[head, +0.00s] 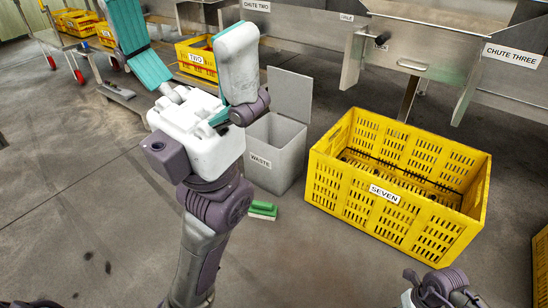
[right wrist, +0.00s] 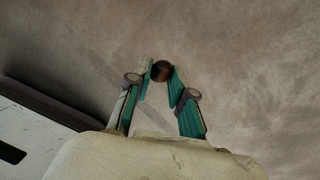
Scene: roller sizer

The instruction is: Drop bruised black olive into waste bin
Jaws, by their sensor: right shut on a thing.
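The bruised black olive (right wrist: 160,71) is a small dark brown ball between the fingertips of my right gripper (right wrist: 161,77) in the right wrist view. That gripper is shut on it, with blurred grey floor behind. In the head view only part of my right arm shows at the lower right edge, and the olive cannot be seen. The grey waste bin (head: 272,165), labelled WASTE, stands on the floor near the middle with its lid raised at the back. My left gripper (head: 182,38) is raised at centre left, its fingers spread and empty. It hides part of the bin's left side.
A yellow crate (head: 385,192) labelled SEVEN stands right of the bin. A green brush (head: 263,210) lies on the floor before the bin. Metal chutes (head: 420,60) run along the back. Yellow crate TWO (head: 198,62) stands behind my left gripper. Floor at lower centre is clear.

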